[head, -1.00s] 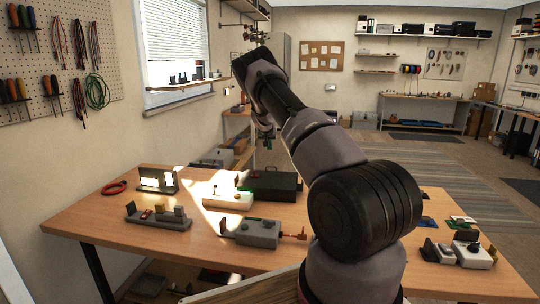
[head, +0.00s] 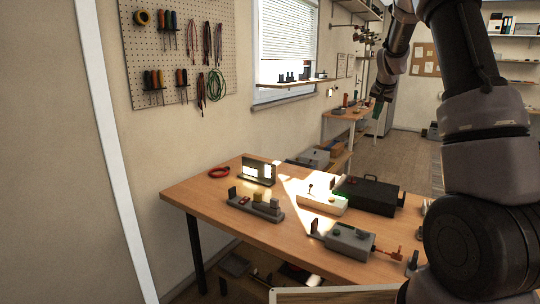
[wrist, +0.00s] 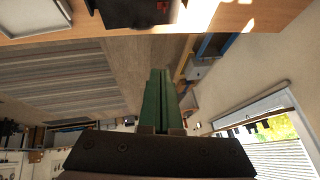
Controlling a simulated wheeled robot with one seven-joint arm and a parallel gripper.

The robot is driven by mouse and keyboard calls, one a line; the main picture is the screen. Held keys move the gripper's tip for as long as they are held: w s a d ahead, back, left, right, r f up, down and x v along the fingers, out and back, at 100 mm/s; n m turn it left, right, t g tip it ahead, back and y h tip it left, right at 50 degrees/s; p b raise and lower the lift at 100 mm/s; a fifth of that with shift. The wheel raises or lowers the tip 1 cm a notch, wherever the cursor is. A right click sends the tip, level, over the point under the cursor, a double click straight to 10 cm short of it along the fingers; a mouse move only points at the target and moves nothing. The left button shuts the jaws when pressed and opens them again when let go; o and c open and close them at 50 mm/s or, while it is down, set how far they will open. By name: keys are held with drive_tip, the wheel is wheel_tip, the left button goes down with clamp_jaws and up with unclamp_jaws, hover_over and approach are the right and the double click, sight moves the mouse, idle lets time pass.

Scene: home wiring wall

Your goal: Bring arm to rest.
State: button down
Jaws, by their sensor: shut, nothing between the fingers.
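My arm (head: 485,165) rises on the right side of the head view and bends over at the top. My gripper (head: 376,108) hangs from it above and behind the far side of the workbench. In the wrist view my gripper (wrist: 160,72) shows two green fingers lying together with nothing between them. It is clear of the bench and of the things on it.
The wooden workbench (head: 215,194) bears a black case (head: 368,195), a white box (head: 322,203), a grey box (head: 350,241) and a grey block rack (head: 256,207). A pegboard (head: 178,50) hangs on the left wall. Open floor lies beyond the bench.

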drive_tip(key=s+a+r+y, duration=0.1)
drive_tip(key=s+a+r, duration=0.25)
drive_tip(key=s, duration=0.45)
drive_tip(key=s+a+r+n+y, duration=0.1)
drive_tip(key=s+a+r, duration=0.2)
drive_tip(key=s+r, duration=0.35)
drive_tip(key=s+a+r+y, duration=0.1)
drive_tip(key=s+a+r, duration=0.25)
drive_tip(key=s, duration=0.55)
drive_tip(key=s+a+f+n, duration=0.1)
drive_tip(key=s+a, duration=0.2)
drive_tip(key=s, duration=0.7)
drive_tip(key=s+a+f+n, duration=0.1)
drive_tip(key=s+a, duration=0.2)
drive_tip(key=s, duration=0.7)
drive_tip(key=shift+f+t, duration=0.3)
